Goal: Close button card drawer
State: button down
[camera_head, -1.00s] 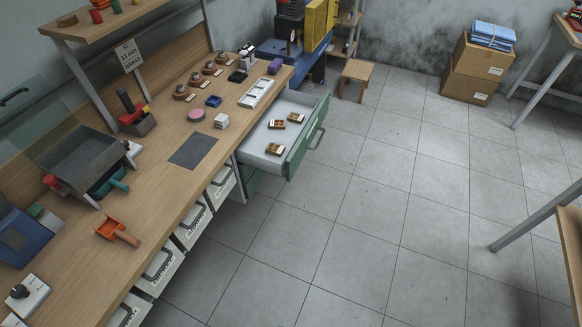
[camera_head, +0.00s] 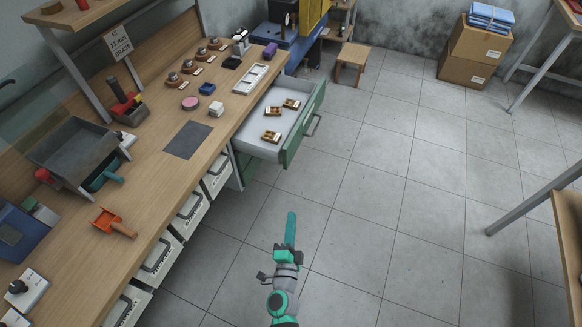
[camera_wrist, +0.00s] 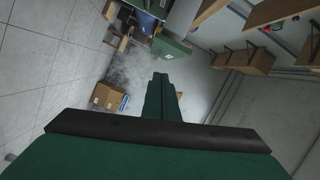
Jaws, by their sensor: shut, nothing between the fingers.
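The button card drawer (camera_head: 268,140) is pulled out from under the far end of the workbench, with a light grey inside and a green front (camera_head: 302,125) bearing a handle (camera_head: 313,124). Several small brown and white cards lie in it, one being the near card (camera_head: 271,137). My gripper (camera_head: 291,222) is over the floor, below the drawer in the picture and apart from it. Its green fingers are together and empty.
The wooden workbench (camera_head: 150,190) runs along the left, with several white bins under it such as this bin (camera_head: 187,215). A wooden stool (camera_head: 351,62) and cardboard boxes (camera_head: 474,55) stand at the back. A table (camera_head: 568,245) is at right. The floor between is clear.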

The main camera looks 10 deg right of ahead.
jog(key=w+d+m, duration=0.2)
jog(key=w, duration=0.8)
jog(key=w+d+m+h, duration=0.1)
jog(key=w+d+m, duration=0.1)
jog(key=w, duration=0.9)
jog(key=shift+r, duration=0.4)
jog(key=shift+w+d, duration=0.1)
jog(key=shift+w, duration=0.15)
